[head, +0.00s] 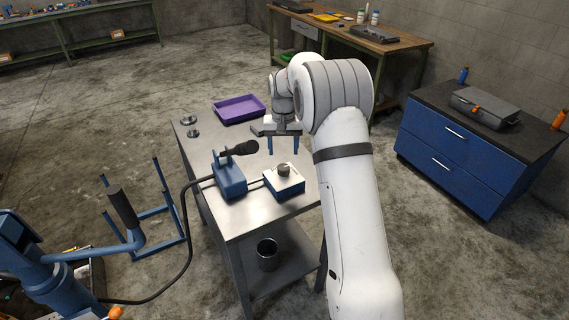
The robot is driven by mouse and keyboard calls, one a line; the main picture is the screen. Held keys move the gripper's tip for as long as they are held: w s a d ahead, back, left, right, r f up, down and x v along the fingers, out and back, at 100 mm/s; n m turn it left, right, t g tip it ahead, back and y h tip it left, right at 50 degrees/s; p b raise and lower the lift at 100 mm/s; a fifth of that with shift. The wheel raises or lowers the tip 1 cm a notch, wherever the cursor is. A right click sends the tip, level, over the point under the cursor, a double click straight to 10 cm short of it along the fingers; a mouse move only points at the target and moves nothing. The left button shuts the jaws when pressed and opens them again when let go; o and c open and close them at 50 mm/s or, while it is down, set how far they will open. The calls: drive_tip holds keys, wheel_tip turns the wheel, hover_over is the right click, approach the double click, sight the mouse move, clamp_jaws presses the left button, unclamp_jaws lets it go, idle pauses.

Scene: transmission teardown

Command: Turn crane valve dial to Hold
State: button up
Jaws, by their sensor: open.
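The valve dial (284,169) is a dark round knob on top of a white box with a blue base (285,184). The box sits on the metal table (245,218) near its front right. The dial's pointer and labels are too small to read. My gripper (283,150) is open, with its two blue fingers pointing down. In the head view it appears just above and behind the dial, apart from it. Nothing shows between the fingers.
A blue pump (229,182) with a black-ended handle (240,149) stands left of the valve box. Its hose (186,225) runs to the blue crane (50,270). A purple tray (239,109) and small metal parts (190,127) lie at the table's back.

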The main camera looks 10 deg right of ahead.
sight(283, 167)
wheel_tip(283, 167, down, 7)
drive_tip(key=shift+f+p, duration=0.1)
drive_tip(key=shift+p, duration=0.25)
drive_tip(key=shift+c, duration=0.2)
drive_tip(key=c, duration=0.9)
